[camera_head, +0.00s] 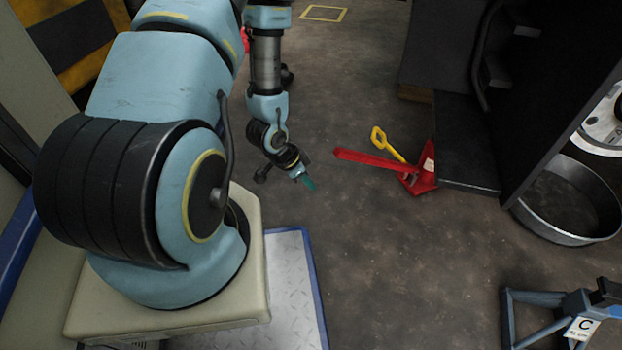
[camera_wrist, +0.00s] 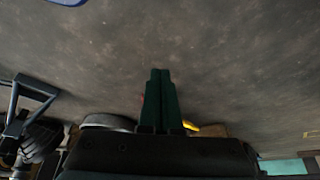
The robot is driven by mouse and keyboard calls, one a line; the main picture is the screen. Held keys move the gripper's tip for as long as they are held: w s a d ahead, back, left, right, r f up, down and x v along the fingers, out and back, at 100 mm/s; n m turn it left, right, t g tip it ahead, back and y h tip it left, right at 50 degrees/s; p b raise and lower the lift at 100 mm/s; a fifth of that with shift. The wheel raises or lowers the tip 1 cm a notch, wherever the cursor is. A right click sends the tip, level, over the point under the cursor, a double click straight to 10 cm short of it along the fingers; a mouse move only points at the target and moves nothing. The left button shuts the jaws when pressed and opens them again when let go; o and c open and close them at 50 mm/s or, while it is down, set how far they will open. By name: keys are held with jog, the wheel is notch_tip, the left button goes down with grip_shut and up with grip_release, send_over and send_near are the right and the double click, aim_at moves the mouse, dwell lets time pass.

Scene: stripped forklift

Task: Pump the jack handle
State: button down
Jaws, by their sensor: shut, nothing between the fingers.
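A red jack (camera_head: 423,178) stands on the floor against the dark forklift, right of centre in the head view. Its long red handle (camera_head: 370,159) points left, and a yellow loop-ended bar (camera_head: 388,144) rises beside it. My gripper (camera_head: 310,184) is to the left of the handle's free end, with a gap in the picture. Its green fingers are together and empty, and they also show in the wrist view (camera_wrist: 160,72). There, they hide most of the jack; only a red sliver (camera_wrist: 142,102) and a yellow piece (camera_wrist: 191,126) show beside them.
The forklift (camera_head: 468,150) stands behind the jack to the right. A round metal pan (camera_head: 567,238) lies right of it, and a blue stand (camera_head: 545,305) marked C is at the lower right. The floor (camera_head: 400,260) in front of the jack is clear.

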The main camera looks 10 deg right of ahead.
jog(key=w+d+r+y+p, duration=0.1)
jog(key=w+d+r+p, duration=0.15)
jog(key=r, duration=0.45)
jog(key=w+d+r+p, duration=0.1)
jog(key=d+r+p, duration=0.15)
jog(key=r, duration=0.35)
notch_tip(320, 180, up, 11)
jog(key=y+p, duration=0.1)
jog(key=p, duration=0.2)
send_over(352, 152)
jog(key=shift+a+f+g, duration=0.1)
jog(key=shift+f+g, duration=0.1)
jog(key=shift+g, duration=0.1)
jog(key=b+x, duration=0.1)
jog(key=x, duration=0.2)
jog(key=b+x, duration=0.2)
jog(key=x, duration=0.2)
jog(key=b+x, duration=0.1)
jog(key=x, duration=0.3)
jog(key=shift+s+a, duration=0.1)
jog(key=shift+a, duration=0.25)
jog(key=shift+s+a+f+b, duration=0.2)
jog(key=shift+a+f+b, duration=0.55)
jog(key=shift+f, duration=0.1)
jog(key=shift+s+a+f, duration=0.1)
jog(key=shift+a+f, duration=0.25)
jog(key=shift+f, duration=0.05)
